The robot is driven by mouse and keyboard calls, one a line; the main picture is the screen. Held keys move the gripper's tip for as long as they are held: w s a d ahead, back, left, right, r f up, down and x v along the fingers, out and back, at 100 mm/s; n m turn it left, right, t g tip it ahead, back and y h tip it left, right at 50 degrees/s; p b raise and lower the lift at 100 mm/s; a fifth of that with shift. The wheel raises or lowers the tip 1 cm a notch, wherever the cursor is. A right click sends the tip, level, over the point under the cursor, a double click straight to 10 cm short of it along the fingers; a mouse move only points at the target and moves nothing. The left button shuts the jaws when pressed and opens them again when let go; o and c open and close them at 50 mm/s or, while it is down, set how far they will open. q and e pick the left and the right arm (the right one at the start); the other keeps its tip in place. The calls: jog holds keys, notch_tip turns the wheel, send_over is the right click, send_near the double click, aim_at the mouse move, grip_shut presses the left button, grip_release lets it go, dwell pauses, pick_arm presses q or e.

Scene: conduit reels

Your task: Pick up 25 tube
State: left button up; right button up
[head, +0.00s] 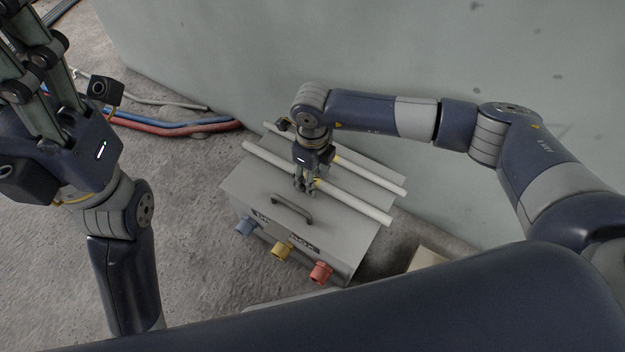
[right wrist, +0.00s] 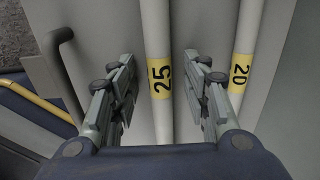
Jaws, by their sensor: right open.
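The 25 tube (head: 360,205) is a straight white tube with a yellow "25" label. It lies across the top of a grey box, on the side nearer the box's handle. My right gripper (head: 305,188) points down over it. In the right wrist view the 25 tube (right wrist: 160,78) runs between the two open fingers of my right gripper (right wrist: 161,62), with a gap on each side. My left gripper (head: 35,50) is raised at the upper left, away from the box; its fingertips are cut off by the frame edge.
A second white tube (head: 380,180), labelled "20", lies parallel behind. The grey box (head: 245,190) has a dark handle (head: 292,211) and blue, yellow and red fittings (head: 321,272) in front. A wall rises behind. Red and blue hoses (head: 190,128) lie on the floor to the left.

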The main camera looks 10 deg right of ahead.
jog(key=shift+c, duration=0.4)
grip_shut()
jog(key=shift+r, duration=0.1)
